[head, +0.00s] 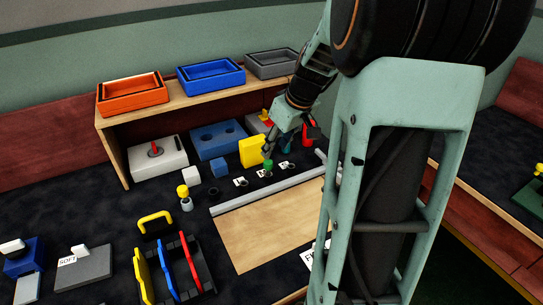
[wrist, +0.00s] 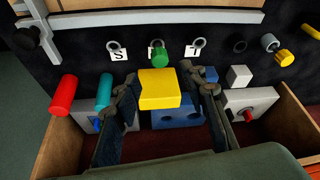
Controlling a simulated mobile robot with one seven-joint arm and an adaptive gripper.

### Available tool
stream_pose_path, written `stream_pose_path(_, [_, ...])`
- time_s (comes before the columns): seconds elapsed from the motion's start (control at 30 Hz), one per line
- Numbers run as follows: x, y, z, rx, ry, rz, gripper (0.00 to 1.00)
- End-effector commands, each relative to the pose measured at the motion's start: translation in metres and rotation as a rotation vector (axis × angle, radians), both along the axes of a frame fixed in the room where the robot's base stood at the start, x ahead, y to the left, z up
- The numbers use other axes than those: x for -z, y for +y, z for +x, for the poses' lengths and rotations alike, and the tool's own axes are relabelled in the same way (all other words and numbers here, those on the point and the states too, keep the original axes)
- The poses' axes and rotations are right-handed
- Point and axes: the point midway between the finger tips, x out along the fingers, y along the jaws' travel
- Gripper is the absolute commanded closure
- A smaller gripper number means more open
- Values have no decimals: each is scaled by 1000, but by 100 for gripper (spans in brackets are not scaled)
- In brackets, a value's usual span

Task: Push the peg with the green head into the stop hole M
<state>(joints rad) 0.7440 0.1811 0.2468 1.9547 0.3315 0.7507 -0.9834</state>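The peg with the green head (head: 268,165) stands upright at the middle of a row of three small ring-shaped holes with white labels. Its green head also shows in the wrist view (wrist: 158,54). The middle label is largely hidden there; an S label (wrist: 118,55) and a T-like label (wrist: 193,51) flank it. How deep the peg sits I cannot tell. In the head view my gripper (head: 268,151) is just above the green head; contact is unclear.
Red (head: 308,134) and teal (head: 285,143) cylinders stand to the right. A grey rail (head: 265,194) runs in front. A yellow-headed peg (head: 185,194) stands left.

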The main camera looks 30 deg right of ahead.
Motion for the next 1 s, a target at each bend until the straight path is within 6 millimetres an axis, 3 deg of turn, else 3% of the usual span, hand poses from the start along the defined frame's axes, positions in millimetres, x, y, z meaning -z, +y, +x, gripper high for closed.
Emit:
stream_pose_path(0.2, [-24,-3,-10,2,0,-1,61])
stream_pose_path(0.83, [-27,-3,-11,1,1,0,61])
stream_pose_path(1.0, [-43,8,4,1,-25,-6,61])
